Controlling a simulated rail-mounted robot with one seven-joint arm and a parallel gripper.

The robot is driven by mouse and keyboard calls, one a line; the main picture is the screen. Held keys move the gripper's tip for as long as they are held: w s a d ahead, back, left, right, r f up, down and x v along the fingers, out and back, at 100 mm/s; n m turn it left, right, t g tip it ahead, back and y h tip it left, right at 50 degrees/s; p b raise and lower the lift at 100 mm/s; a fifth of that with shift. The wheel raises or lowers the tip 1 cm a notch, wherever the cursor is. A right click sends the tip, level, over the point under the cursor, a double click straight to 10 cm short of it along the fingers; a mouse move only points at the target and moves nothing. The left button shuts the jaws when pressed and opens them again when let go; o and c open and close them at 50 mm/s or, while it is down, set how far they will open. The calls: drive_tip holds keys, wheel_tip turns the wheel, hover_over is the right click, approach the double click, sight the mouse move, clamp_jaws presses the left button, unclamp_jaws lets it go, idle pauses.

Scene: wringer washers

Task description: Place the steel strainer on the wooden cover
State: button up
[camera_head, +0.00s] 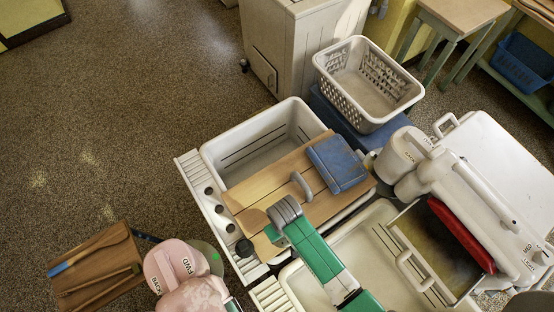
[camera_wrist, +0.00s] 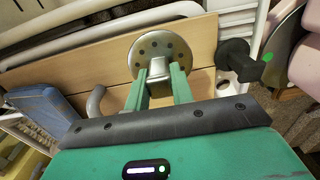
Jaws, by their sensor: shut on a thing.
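The steel strainer (camera_wrist: 148,50) is a round metal disc with holes, seen in the wrist view at the tips of my gripper's green fingers (camera_wrist: 160,82). The fingers are shut on its raised middle part. It is over the wooden cover (camera_head: 318,157), near one end, between the curved grey handle (camera_head: 301,185) and a black knob (camera_wrist: 238,60). I cannot tell whether it touches the boards. In the head view my gripper (camera_head: 272,233) is over the cover's lower left end, and the strainer is not clear there. The cover lies across a white tub (camera_head: 225,158).
A blue box (camera_head: 337,162) lies on the cover's right end. A white basket (camera_head: 365,70) stands behind. Right are a second basin (camera_head: 352,245), a white wringer (camera_head: 480,195) and a red item (camera_head: 460,232). A pink machine part (camera_head: 175,265) and wooden tray (camera_head: 98,268) are lower left.

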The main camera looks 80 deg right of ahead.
drive_tip(key=w+d+f, duration=0.1)
drive_tip(key=w+d, duration=0.1)
drive_tip(key=d, duration=0.1)
drive_tip(key=w+d+f, duration=0.1)
drive_tip(key=w+d, duration=0.1)
drive_tip(key=w, duration=0.1)
drive_tip(key=w+d+f, duration=0.1)
drive_tip(key=w+d, duration=0.1)
drive_tip(key=d, duration=0.1)
drive_tip(key=shift+w+d+f+b, duration=0.2)
drive_tip(key=shift+d+f+b, duration=0.1)
drive_tip(key=shift+f, duration=0.45)
drive_tip(key=shift+f, duration=0.2)
drive_tip(key=o, duration=1)
drive_tip(key=shift+r, duration=0.15)
wheel_tip(320, 180, up, 12)
drive_tip(key=shift+r+p, duration=0.1)
drive_tip(key=shift+p, duration=0.65)
